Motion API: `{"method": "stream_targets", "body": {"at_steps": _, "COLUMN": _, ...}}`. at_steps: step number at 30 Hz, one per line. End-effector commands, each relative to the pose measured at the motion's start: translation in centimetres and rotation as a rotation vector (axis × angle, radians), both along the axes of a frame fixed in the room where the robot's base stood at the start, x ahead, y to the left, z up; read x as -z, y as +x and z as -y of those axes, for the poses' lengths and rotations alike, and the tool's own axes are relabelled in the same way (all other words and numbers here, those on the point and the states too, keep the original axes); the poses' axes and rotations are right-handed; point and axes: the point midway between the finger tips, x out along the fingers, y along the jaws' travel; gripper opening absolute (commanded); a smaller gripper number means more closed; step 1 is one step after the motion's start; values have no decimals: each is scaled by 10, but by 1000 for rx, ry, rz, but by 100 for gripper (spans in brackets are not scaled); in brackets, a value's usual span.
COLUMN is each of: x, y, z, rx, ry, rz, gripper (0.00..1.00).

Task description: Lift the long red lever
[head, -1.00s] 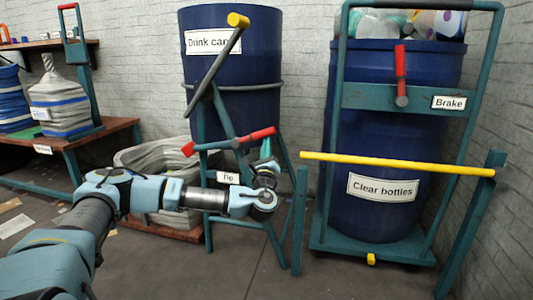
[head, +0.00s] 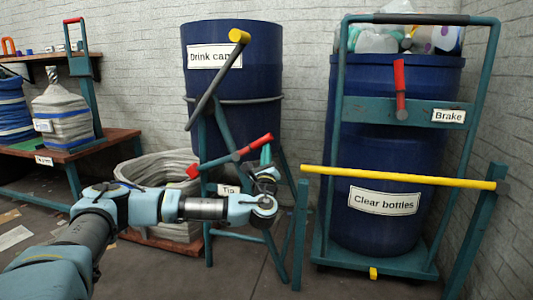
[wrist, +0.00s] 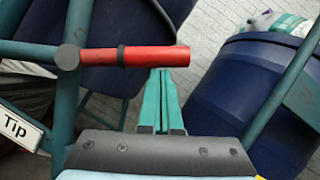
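The red-handled lever (head: 258,141) sits on the frame under the drink cans drum, above the Tip label (head: 228,189). In the head view it slants up to the right, with a second red end (head: 193,171) at lower left. In the wrist view its red grip (wrist: 150,57) runs right from a dark round pivot (wrist: 67,57). My gripper (head: 266,154) is near the lever's right end. In the wrist view its teal fingers (wrist: 161,75) are together, with their tips right at the underside of the grip; firm contact is hard to tell. Nothing shows between them.
A yellow bar (head: 400,178) crosses in front of the clear bottles drum (head: 385,225), right of my arm. A bench (head: 100,145) stands at left.

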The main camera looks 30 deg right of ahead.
Motion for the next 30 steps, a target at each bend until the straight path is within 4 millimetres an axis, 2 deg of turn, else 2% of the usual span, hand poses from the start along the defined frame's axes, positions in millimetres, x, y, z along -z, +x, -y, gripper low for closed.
{"method": "stream_targets", "body": {"at_steps": 5, "x": 13, "y": -1, "z": 5, "rx": 0, "ry": 0, "rz": 0, "gripper": 0}}
{"method": "stream_targets", "body": {"at_steps": 11, "x": 40, "y": -3, "z": 17, "rx": 1, "ry": 0, "rz": -1, "gripper": 0}}
{"method": "stream_targets", "body": {"at_steps": 13, "x": 37, "y": -13, "z": 12, "rx": 3, "ry": 1, "rz": -4, "gripper": 0}}
{"method": "stream_targets", "body": {"at_steps": 21, "x": 56, "y": -59, "z": -13, "rx": 2, "ry": 1, "rz": -4, "gripper": 0}}
{"method": "stream_targets", "body": {"at_steps": 25, "x": 64, "y": -74, "z": -22, "rx": 1, "ry": 1, "rz": -3, "gripper": 0}}
{"method": "stream_targets", "body": {"at_steps": 30, "x": 68, "y": -84, "z": -27, "rx": 1, "ry": 0, "rz": -1, "gripper": 0}}
